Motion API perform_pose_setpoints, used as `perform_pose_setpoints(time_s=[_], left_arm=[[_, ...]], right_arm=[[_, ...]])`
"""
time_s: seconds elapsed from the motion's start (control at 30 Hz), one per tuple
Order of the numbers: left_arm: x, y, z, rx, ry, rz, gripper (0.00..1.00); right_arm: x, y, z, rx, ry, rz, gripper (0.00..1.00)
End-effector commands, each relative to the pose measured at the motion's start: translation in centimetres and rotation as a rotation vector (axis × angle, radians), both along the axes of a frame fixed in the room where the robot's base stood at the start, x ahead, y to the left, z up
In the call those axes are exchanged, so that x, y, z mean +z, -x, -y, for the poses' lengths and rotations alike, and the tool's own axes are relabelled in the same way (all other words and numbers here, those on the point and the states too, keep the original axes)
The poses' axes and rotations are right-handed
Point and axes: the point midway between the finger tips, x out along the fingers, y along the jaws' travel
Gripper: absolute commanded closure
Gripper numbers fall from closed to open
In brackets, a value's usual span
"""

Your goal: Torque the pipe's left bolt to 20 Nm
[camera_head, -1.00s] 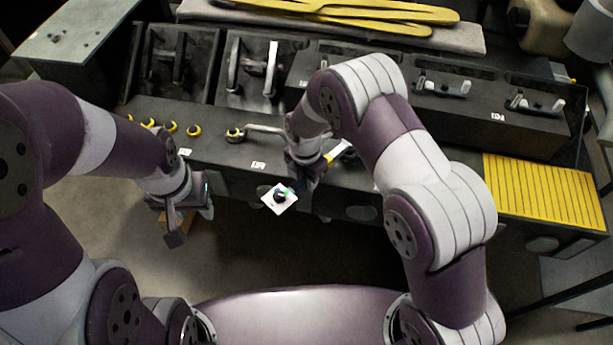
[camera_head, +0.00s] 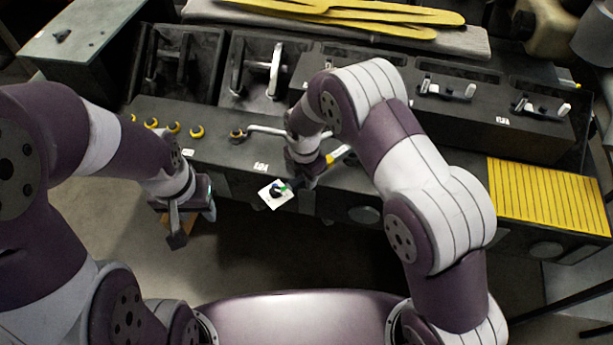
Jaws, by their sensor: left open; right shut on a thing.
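The pale pipe (camera_head: 268,130) lies along the dark bench, with a black and yellow ringed fitting (camera_head: 238,135) at its left end. Its right end is hidden behind my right arm, and I cannot make out its left bolt. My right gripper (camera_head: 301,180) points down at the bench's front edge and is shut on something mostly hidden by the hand. A yellow-banded tool part (camera_head: 340,153) shows just right of it. A white square plate with a dark round piece (camera_head: 276,194) shows at its lower left. My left gripper (camera_head: 186,222) is open and empty, in front of the bench.
Open black bins (camera_head: 185,65) with metal parts stand behind. A black block (camera_head: 450,105) with fittings and a yellow ribbed mat (camera_head: 548,193) are at right. The floor before the bench is clear.

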Motion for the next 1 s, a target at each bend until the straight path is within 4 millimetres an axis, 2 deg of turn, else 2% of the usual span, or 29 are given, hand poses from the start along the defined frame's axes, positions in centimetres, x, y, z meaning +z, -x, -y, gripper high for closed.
perform_pose_setpoints(time_s=[0.03, 0.3, 1.0], left_arm=[[0.0, 0.0, 0.0, 0.000, 0.000, 0.000, 0.57], [-0.4, 0.0, 0.0, 0.000, 0.000, 0.000, 0.57], [-0.8, 0.0, 0.0, 0.000, 0.000, 0.000, 0.57]], right_arm=[[0.4, -0.6, -0.3, 0.005, -0.006, 0.019, 1.00], [0.4, -1.3, -0.7, -0.050, -0.007, 0.019, 1.00], [0.4, -2.1, -1.1, -0.119, -0.006, 0.017, 1.00]])
